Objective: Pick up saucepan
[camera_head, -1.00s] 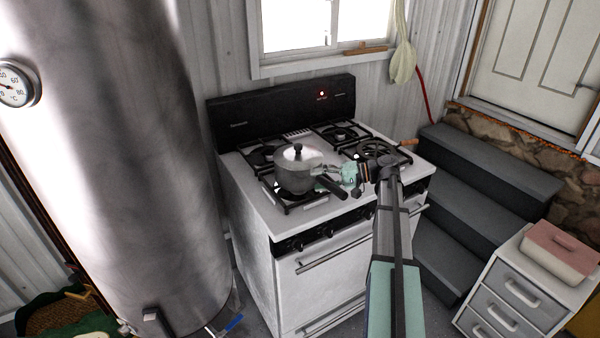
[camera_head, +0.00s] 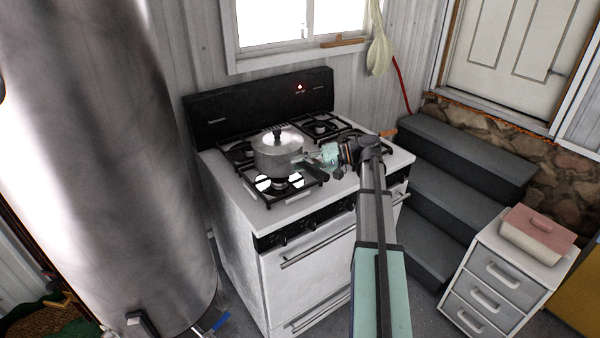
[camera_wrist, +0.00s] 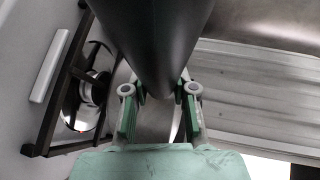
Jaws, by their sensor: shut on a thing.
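A metal saucepan (camera_head: 278,157) with a lid and dark knob is at the front left of the stove, above the front-left burner (camera_head: 279,184). It looks raised off the grate and roughly level. My gripper (camera_head: 321,160) is at the saucepan's right side, shut on its dark handle. In the wrist view the handle (camera_wrist: 160,45) is large and dark, running down between the two fingers of my gripper (camera_wrist: 160,98). The handle hides most of the pan there.
The white stove (camera_head: 310,270) has black grates and a black back panel (camera_head: 258,108). A large metal tank (camera_head: 110,150) stands close on the left. Dark steps (camera_head: 455,180) rise on the right. A white drawer unit (camera_head: 500,275) with a pink-lidded box (camera_head: 538,236) stands front right.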

